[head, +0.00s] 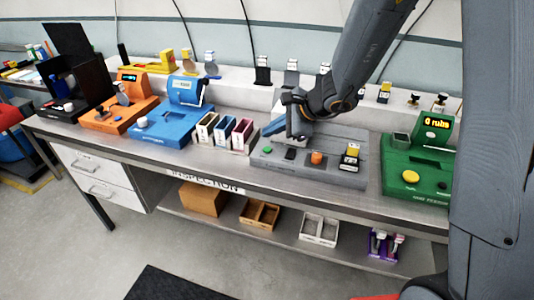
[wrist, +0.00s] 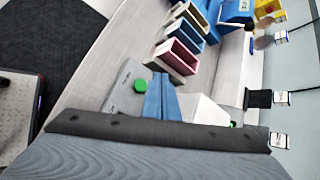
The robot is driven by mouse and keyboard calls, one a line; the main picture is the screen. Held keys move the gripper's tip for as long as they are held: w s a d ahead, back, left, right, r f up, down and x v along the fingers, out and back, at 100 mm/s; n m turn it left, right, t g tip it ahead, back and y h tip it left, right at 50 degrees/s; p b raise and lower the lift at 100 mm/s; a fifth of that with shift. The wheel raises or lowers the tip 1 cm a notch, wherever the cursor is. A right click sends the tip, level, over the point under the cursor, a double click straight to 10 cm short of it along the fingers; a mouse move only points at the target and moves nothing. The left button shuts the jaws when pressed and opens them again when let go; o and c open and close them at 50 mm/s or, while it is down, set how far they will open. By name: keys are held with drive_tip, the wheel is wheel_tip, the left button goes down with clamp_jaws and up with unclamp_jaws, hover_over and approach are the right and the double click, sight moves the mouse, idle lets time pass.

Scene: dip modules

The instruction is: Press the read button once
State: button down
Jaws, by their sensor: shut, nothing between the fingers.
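The grey module (head: 335,172) sits on the bench below my arm. On its top are a small green button (head: 267,150), a black piece (head: 290,154), an orange knob (head: 317,158) and a yellow-and-black part (head: 351,155). No label reading "read" is legible, so I cannot tell which control is the read button. My gripper (head: 274,127) is over the left part of the grey module, its blue fingers shut and empty. In the wrist view the blue fingertips (wrist: 161,82) appear just beside the green button (wrist: 141,85); contact cannot be told.
Left of the grey module stand several small open bins (head: 224,133). Farther left are a blue module (head: 170,125), an orange module (head: 118,113) and a black one (head: 72,108). A green module (head: 415,175) with a lit display and yellow button stands at right.

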sight(271, 150)
drive_tip(key=shift+f+b, duration=1.4)
drive_tip(key=shift+f, duration=0.05)
drive_tip(key=shift+f+b, duration=0.2)
drive_tip(key=shift+b, duration=0.1)
idle(0.9)
drive_tip(key=shift+f+b, duration=0.25)
drive_tip(key=shift+b, duration=0.15)
drive_tip(key=shift+f+b, duration=0.35)
drive_tip(key=shift+b, duration=0.15)
idle(0.8)
drive_tip(key=shift+r, duration=0.1)
drive_tip(key=shift+r+p, duration=0.5)
drive_tip(key=shift+r, duration=0.2)
wheel_tip(271, 150, up, 5)
drive_tip(key=p, duration=0.3)
drive_tip(key=shift+p, duration=0.4)
